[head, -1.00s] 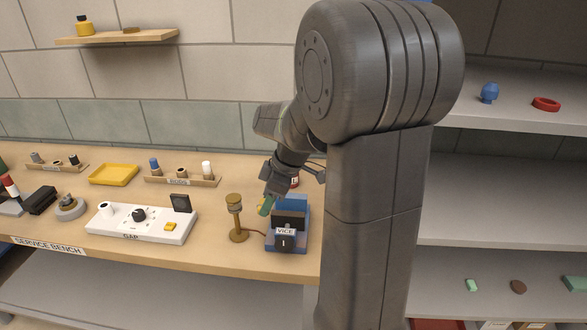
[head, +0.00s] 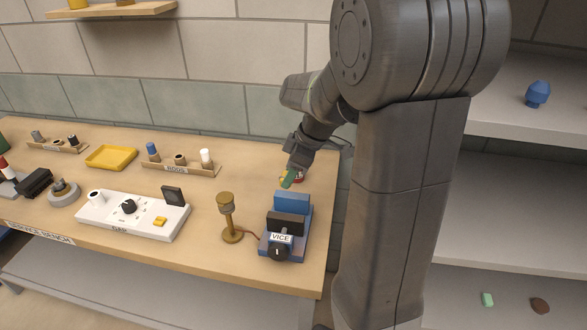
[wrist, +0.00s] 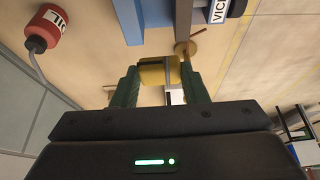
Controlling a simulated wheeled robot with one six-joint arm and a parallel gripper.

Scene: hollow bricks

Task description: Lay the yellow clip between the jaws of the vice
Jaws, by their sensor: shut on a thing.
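My gripper (head: 288,179) has green fingers and is shut on the yellow clip. In the wrist view the clip (wrist: 157,72) sits between the fingertips (wrist: 160,82), with a dark band across it. In the head view only a small bit of yellow shows beside the fingers. The vice (head: 270,246) stands on the bench near its right end, with a blue rear jaw (head: 291,203), a dark front jaw (head: 285,223) and a knob at the front. The gripper is beyond the blue jaw in the picture, apart from the vice. No clip shows between the jaws.
A red bottle (wrist: 45,28) with a spout is close to the gripper, behind the vice. A brass-coloured stand (head: 228,218) is left of the vice. A white gauge panel (head: 135,216), a rod rack (head: 180,168) and a yellow tray (head: 111,157) are further left.

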